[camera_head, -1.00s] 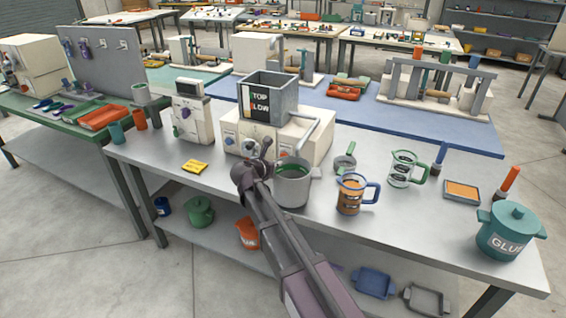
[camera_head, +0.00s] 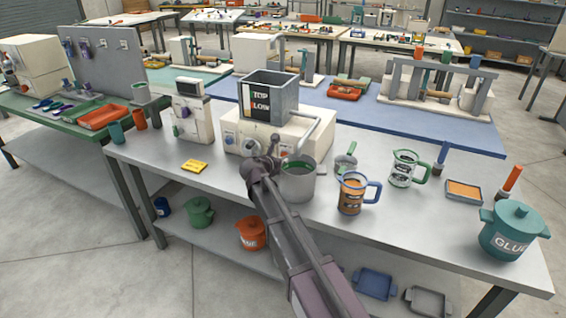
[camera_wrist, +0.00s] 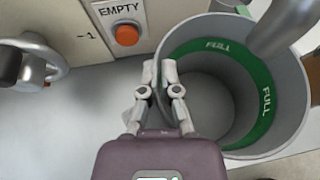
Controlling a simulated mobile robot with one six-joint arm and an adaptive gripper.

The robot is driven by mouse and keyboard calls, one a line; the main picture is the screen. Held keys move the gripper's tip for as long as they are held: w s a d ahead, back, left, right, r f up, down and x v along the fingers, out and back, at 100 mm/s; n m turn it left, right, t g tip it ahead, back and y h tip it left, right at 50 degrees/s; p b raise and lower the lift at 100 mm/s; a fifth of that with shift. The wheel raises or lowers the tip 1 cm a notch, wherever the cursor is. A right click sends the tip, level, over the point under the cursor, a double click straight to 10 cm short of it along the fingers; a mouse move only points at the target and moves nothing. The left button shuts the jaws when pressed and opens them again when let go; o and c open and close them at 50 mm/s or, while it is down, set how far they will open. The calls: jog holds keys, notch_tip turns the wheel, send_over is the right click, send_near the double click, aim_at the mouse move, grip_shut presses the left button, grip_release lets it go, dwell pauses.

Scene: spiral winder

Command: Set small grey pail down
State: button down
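The small grey pail (camera_head: 298,186) stands upright at the front of the cream machine on the grey bench. In the wrist view its open mouth shows a green inner band marked FULL, and its inside (camera_wrist: 205,100) looks bare and grey. My gripper (camera_head: 268,160) is at the pail's left rim. In the wrist view the fingers (camera_wrist: 162,95) are on either side of the rim wall and look closed on it. The pail's base is partly behind my arm, and I cannot tell whether it touches the bench.
The cream machine (camera_head: 240,146) has a grey hopper (camera_head: 284,97) and a bent pipe (camera_wrist: 284,28) over the pail's mouth. An EMPTY button (camera_wrist: 126,35) is close by. A green-handled pan (camera_head: 346,163), jugs (camera_head: 351,196) and a glue pot (camera_head: 510,236) stand to the right.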

jog(key=shift+f, duration=0.15)
jog(key=c, duration=0.8)
grip_release()
jog(key=shift+s+r, duration=0.1)
jog(key=shift+r, duration=0.15)
jog(key=p+v, duration=0.4)
jog(key=v, duration=0.7)
jog(key=shift+s+a+p, duration=0.3)
